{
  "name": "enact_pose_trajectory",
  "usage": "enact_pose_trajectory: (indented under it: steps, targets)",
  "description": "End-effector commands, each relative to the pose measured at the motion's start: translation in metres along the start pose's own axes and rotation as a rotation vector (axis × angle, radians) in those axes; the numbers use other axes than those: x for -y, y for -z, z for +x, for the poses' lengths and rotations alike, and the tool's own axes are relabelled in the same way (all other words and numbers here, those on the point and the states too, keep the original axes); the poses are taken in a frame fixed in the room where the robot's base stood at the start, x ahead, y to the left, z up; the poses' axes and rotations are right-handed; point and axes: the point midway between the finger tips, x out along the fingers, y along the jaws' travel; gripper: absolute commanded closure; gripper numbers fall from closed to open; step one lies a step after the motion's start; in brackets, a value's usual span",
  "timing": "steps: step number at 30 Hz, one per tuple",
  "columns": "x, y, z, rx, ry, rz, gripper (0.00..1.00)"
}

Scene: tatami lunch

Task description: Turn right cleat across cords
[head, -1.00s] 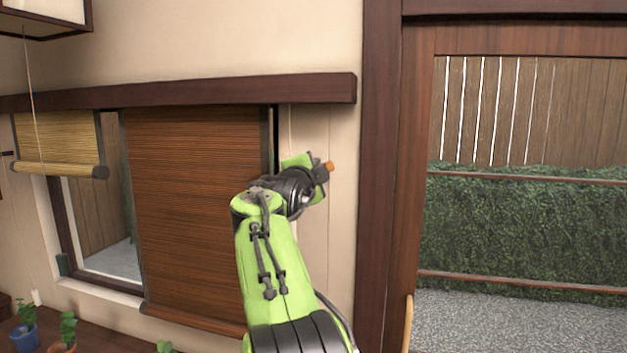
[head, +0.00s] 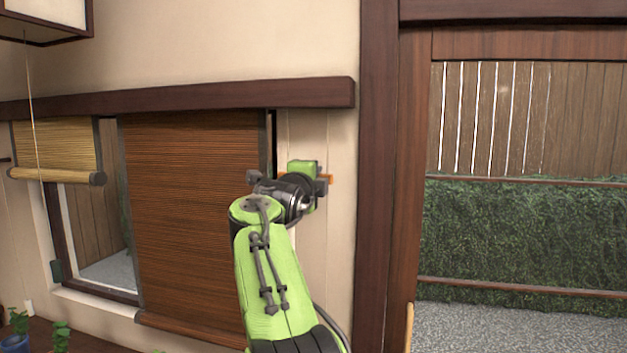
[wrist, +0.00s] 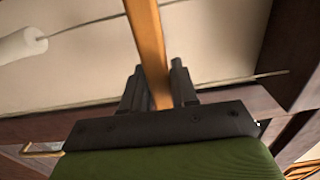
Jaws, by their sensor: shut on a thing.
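My gripper (head: 322,181) is at the wall just right of the brown blind, shut on the right cleat. In the wrist view the cleat is an orange-brown bar (wrist: 148,40) running up from between the dark fingers (wrist: 158,88). A thin cord (wrist: 85,27) leads from a white cylinder (wrist: 20,46) towards the bar. A second thin line passes near the fingertips; I cannot tell whether it is a cord. The cleat's mount is hidden.
The lowered brown blind (head: 195,220) hangs left of my arm. A half-raised yellow blind (head: 55,148) is further left. A dark wooden post (head: 378,200) stands to the right, beside an opening onto a hedge (head: 520,230). Potted plants (head: 15,335) are at lower left.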

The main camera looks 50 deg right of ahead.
Motion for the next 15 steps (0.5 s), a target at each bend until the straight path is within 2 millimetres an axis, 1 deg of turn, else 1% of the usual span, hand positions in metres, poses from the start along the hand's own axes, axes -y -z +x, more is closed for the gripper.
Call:
enact_pose_trajectory:
  steps: [5, 6, 8, 9, 15]
  targets:
    - [-0.0008, -0.0005, 0.0002, 0.001, -0.002, 0.002, 1.0]
    - [-0.0008, -0.0005, 0.0002, 0.001, -0.002, 0.002, 0.67]
    - [-0.0008, -0.0005, 0.0001, 0.001, -0.002, 0.002, 0.58]
    - [-0.0007, -0.0005, 0.0001, 0.0, -0.002, 0.001, 0.52]
    - [-0.0003, -0.0003, 0.0, 0.0, -0.001, 0.001, 0.51]
